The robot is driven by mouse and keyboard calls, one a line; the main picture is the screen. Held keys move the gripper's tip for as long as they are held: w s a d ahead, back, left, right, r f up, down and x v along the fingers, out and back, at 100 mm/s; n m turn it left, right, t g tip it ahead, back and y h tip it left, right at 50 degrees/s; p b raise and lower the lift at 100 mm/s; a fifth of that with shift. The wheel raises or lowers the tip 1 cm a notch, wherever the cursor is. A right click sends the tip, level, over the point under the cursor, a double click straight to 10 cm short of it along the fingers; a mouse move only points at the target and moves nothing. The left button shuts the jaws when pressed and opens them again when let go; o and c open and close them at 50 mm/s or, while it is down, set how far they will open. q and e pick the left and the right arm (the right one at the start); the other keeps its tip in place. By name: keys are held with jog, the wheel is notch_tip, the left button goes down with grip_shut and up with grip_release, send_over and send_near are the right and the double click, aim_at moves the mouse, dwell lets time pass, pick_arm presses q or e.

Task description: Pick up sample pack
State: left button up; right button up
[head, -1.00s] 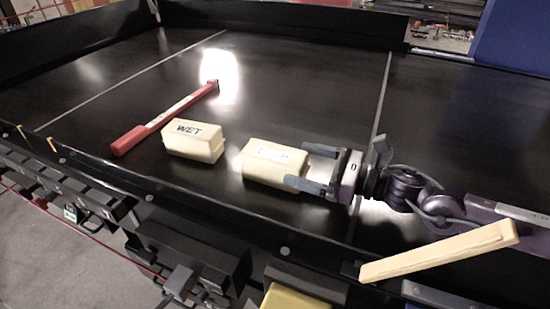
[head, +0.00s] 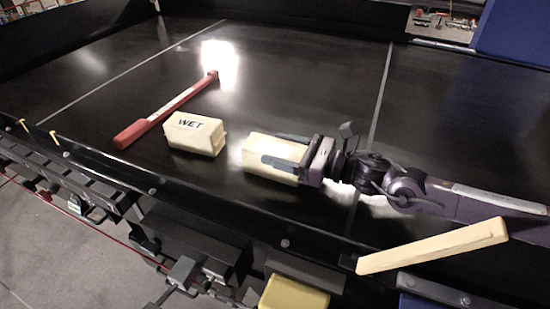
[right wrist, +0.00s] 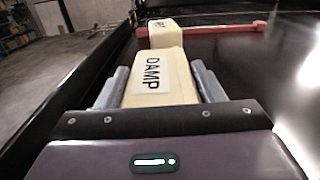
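A cream sample pack marked DAMP (right wrist: 160,80) lies on the black conveyor belt; in the head view its cream body (head: 262,150) is partly covered by my right gripper. My right gripper (head: 278,150) comes from the right, with one finger along each long side of this pack. In the right wrist view the fingers (right wrist: 160,85) flank the pack and look slightly apart from it. A second cream pack marked WET (head: 195,134) lies to the left; it also shows beyond the DAMP pack in the right wrist view (right wrist: 165,30). My left gripper is not in view.
A red bar with a pale label (head: 165,112) lies on the belt behind the WET pack. A cream bar (head: 432,246) sits over the near edge at the right. The conveyor's black side wall (head: 130,172) runs along the near side. The belt's far middle is clear.

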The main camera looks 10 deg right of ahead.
jog(key=c, duration=0.5)
jog(key=shift+w+r, duration=0.1)
jog(key=shift+c, duration=0.6)
